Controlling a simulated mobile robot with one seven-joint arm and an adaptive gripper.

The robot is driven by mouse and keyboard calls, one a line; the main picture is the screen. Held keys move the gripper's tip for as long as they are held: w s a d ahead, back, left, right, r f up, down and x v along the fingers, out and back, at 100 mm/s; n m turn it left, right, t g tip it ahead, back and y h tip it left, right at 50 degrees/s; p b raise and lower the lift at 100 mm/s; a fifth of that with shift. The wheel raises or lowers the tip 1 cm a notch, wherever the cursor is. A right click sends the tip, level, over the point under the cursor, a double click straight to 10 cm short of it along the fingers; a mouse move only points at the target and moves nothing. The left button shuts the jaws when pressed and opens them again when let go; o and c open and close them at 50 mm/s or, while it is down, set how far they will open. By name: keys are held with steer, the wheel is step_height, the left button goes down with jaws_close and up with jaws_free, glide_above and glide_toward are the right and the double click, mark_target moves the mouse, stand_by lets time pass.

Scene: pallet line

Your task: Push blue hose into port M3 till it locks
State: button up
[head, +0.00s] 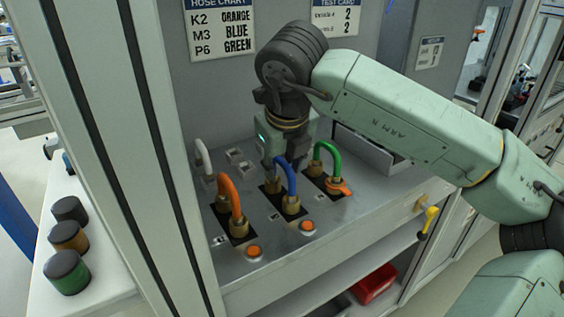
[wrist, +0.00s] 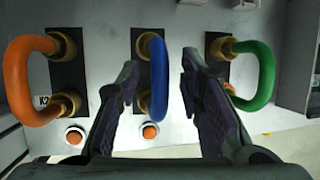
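The blue hose (head: 289,180) is a short loop standing on the middle dark port plate. A brass fitting (head: 291,204) is at its near end. In the wrist view the blue hose (wrist: 159,75) runs between my two fingers, with a visible gap on each side. My gripper (wrist: 160,75) is open around it. The hose chart (head: 222,30) pairs M3 with blue.
The orange hose (head: 229,193) stands close on the left, and the green hose (head: 327,154) on the right. A pale hose (head: 203,158) is behind the orange one. Orange buttons (head: 254,251) sit along the front. A yellow-handled valve (head: 430,220) is on the panel's front edge.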

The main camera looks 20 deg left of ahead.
steer(key=shift+r, duration=0.1)
steer(key=v, duration=1.2)
